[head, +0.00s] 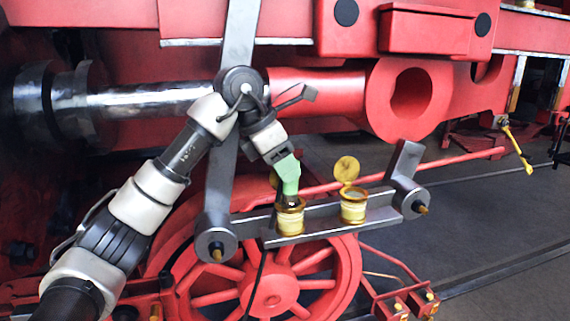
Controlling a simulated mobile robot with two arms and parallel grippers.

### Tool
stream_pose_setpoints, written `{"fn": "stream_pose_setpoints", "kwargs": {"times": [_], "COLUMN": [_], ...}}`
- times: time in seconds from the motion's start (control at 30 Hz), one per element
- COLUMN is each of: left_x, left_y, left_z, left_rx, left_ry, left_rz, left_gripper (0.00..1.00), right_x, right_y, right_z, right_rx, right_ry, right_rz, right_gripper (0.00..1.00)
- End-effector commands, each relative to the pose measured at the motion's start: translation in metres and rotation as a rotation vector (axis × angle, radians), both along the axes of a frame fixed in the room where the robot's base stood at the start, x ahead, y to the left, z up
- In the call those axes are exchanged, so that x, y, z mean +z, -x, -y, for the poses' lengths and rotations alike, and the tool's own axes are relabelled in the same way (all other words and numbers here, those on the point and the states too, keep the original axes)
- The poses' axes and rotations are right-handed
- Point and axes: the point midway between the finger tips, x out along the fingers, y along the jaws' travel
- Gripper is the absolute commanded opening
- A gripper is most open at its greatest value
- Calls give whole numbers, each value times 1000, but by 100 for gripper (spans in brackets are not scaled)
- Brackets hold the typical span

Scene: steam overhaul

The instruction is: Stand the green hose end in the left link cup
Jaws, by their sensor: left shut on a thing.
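The green hose end (289,176) is held in my left gripper (281,156), which is shut on it. It points down, nearly upright, with its lower tip at the mouth of the left link cup (290,219). I cannot tell whether the tip is inside the cup or just above it. The left cup is brass-rimmed with a pale band, and its raised lid is mostly hidden behind the hose end. My right gripper is not in view.
A similar right cup (353,208) with its yellow lid (347,168) raised stands on the same grey link bar (324,226). A grey lever (222,180) stands close left of the cups. A red spoked wheel (268,290) is below. Open floor lies at the right.

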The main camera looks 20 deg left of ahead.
Motion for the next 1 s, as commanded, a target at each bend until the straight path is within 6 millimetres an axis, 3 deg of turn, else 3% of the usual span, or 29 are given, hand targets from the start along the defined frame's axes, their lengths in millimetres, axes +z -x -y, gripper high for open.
{"fn": "stream_pose_setpoints", "kwargs": {"times": [1.0], "left_x": [-31], "left_y": [0], "left_z": [0], "left_rx": [5], "left_ry": [5], "left_rz": [3], "left_gripper": [7], "right_x": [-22], "right_y": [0], "right_z": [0], "right_rx": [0], "right_ry": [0], "right_rz": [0], "right_gripper": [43]}}
